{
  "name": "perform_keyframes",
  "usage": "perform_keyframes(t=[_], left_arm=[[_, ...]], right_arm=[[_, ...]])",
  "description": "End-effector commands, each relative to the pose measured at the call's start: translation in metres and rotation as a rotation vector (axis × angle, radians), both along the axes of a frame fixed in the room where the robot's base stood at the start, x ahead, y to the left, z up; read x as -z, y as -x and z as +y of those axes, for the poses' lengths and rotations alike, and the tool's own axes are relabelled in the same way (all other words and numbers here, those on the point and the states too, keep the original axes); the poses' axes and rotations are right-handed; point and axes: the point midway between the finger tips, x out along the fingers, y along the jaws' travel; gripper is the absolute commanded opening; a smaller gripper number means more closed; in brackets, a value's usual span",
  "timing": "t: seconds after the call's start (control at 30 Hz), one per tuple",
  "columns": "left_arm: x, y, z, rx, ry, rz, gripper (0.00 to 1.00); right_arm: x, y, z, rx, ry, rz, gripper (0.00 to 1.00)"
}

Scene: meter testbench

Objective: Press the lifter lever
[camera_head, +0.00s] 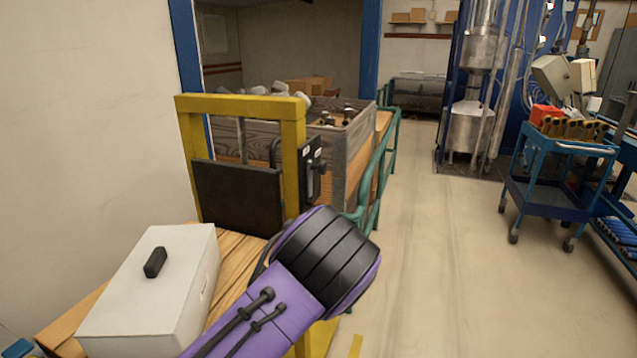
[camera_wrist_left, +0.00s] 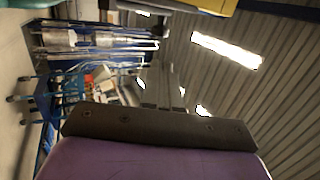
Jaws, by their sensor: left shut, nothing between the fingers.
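The lifter lever is on a black switch box (camera_head: 313,170) with a grey handle, fixed to the right post of a yellow frame (camera_head: 292,150). My left arm, purple with a black ribbed joint, comes up in front of the frame's lower right part in the head view. The gripper end is hidden there behind the arm. In the wrist view, the dark front of my left gripper (camera_wrist_left: 160,127) spans the lower part, shut with nothing held. The lever is not clearly seen in the wrist view, and contact cannot be told. My right gripper is not in view.
A white box with a black handle (camera_head: 155,285) sits on the wooden bench at lower left. A wooden crate (camera_head: 350,150) and green railing (camera_head: 377,170) stand behind the frame. A blue cart (camera_head: 545,190) is at right. The floor between is clear.

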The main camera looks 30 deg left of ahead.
Motion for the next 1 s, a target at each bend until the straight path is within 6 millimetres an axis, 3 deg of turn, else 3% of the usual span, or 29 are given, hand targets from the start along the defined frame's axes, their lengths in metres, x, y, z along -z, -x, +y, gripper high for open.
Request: perform_keyframes(t=[0.33, 0.8, 1.0], left_arm=[[-0.007, -0.010, 0.004, -0.001, 0.006, 0.001, 0.00], [-0.052, -0.091, 0.037, -0.001, 0.006, 0.002, 0.00], [-0.061, -0.112, 0.045, 0.000, 0.006, 0.003, 0.00]], right_arm=[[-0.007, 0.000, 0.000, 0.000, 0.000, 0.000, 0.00], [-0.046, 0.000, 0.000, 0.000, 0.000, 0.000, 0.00], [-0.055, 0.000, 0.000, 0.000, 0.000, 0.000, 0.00]])
